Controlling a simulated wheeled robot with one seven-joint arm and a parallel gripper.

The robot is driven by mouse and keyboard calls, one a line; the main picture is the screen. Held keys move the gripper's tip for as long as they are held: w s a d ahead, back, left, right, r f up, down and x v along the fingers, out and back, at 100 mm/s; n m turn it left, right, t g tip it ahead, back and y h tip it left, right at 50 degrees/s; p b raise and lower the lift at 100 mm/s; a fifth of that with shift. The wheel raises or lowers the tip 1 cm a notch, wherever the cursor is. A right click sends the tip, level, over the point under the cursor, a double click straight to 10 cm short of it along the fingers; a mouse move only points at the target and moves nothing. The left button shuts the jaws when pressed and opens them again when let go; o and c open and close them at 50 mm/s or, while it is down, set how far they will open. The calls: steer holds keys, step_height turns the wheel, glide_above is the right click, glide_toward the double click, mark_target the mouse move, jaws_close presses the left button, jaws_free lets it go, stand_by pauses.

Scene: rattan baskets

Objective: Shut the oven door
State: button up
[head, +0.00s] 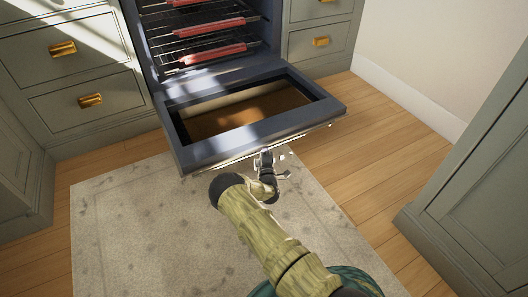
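The oven (151,48) stands between grey drawer cabinets, and its inside is exposed. Its dark blue-grey door (176,141) is folded down, nearly flat, with a brown glass window. A pale handle bar runs along the door's front edge. My gripper (272,158) is at that front edge, right of its middle, at the end of my arm, which reaches up from the bottom of the head view. I cannot tell whether it touches the door. The fingers are small and partly hidden, so their opening is unclear.
Several racks with red front strips (210,50) sit inside the oven. Drawers with brass handles (90,100) flank it. A grey rug (120,230) lies on the wooden floor (375,150) before it. Another cabinet (480,190) stands at right. Open floor lies between this cabinet and the door.

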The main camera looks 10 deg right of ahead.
steer(key=shift+w, duration=0.15)
jaws_close()
steer(key=shift+r, duration=0.15)
